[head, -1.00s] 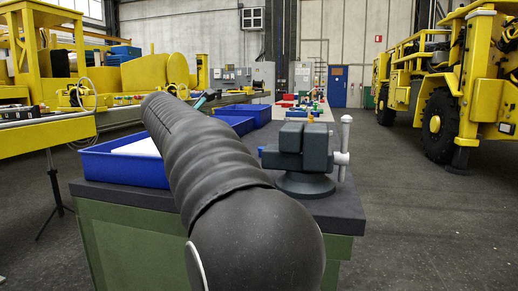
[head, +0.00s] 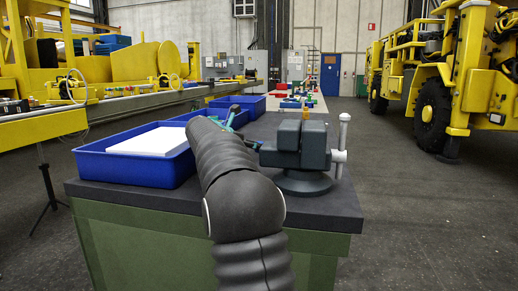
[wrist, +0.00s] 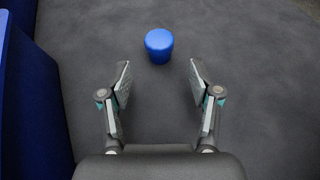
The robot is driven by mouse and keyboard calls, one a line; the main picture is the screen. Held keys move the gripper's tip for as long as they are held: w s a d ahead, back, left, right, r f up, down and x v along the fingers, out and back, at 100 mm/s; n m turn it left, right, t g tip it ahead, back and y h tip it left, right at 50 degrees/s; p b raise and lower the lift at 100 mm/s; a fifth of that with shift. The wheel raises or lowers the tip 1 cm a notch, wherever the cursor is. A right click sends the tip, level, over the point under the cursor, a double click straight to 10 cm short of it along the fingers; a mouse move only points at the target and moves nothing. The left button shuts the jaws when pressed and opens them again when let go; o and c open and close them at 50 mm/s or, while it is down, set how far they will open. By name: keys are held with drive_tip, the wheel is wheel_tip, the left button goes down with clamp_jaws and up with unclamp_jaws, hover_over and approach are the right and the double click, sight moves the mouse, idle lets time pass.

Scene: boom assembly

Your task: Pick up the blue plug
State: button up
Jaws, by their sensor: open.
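The blue plug (wrist: 159,46) is a small, round-topped blue piece standing on the dark grey bench top in the wrist view. My gripper (wrist: 160,78) is open and empty, with one finger on each side of the picture's middle. The plug is just ahead of the fingertips, roughly centred between them, and nothing touches it. In the head view my gripper shows small beyond my dark arm, over the bench near the trays. I cannot make out the plug in the head view.
A blue tray (head: 125,172) with a white sheet stands at the bench's left. A blue tray wall (wrist: 35,110) runs along the left of my gripper in the wrist view. A grey vise (head: 301,150) stands at the right. The bench top (wrist: 265,70) right of the plug is clear.

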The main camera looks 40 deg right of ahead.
drive_tip(key=shift+r+x, duration=0.2)
drive_tip(key=shift+x, duration=1.4)
drive_tip(key=shift+r+x, duration=0.25)
drive_tip(key=shift+x, duration=1.35)
drive_tip(key=shift+w+d, duration=0.1)
drive_tip(key=shift+c, duration=0.2)
drive_tip(key=c, duration=0.9)
